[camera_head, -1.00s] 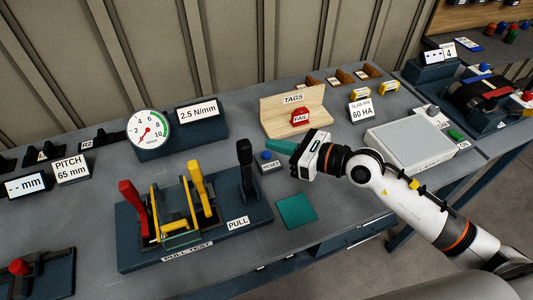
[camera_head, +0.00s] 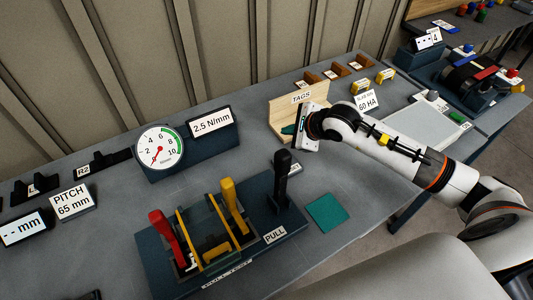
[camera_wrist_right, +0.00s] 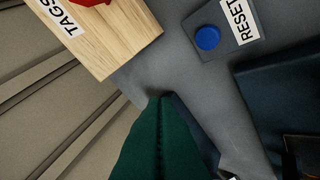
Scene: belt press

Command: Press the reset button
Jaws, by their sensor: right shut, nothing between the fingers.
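The blue reset button (camera_wrist_right: 207,37) sits on a small grey block with a RESET label (camera_wrist_right: 238,20), at the upper right of the wrist view. In the head view, the black pull lever (camera_head: 282,175) covers the button, and only part of its label (camera_head: 294,167) shows beside it. My right gripper (camera_head: 287,130) has its green fingers shut and empty, in front of the wooden TAGS board (camera_head: 286,103). In the wrist view the green fingers (camera_wrist_right: 163,105) are apart from the button, below and left of it. My left gripper is not in view.
The pull-test rig (camera_head: 215,240) with red and yellow levers stands in front. A round gauge (camera_head: 160,148) and the 2.5 N/mm display (camera_head: 211,123) stand behind it. A teal square (camera_head: 326,212) lies on the bench.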

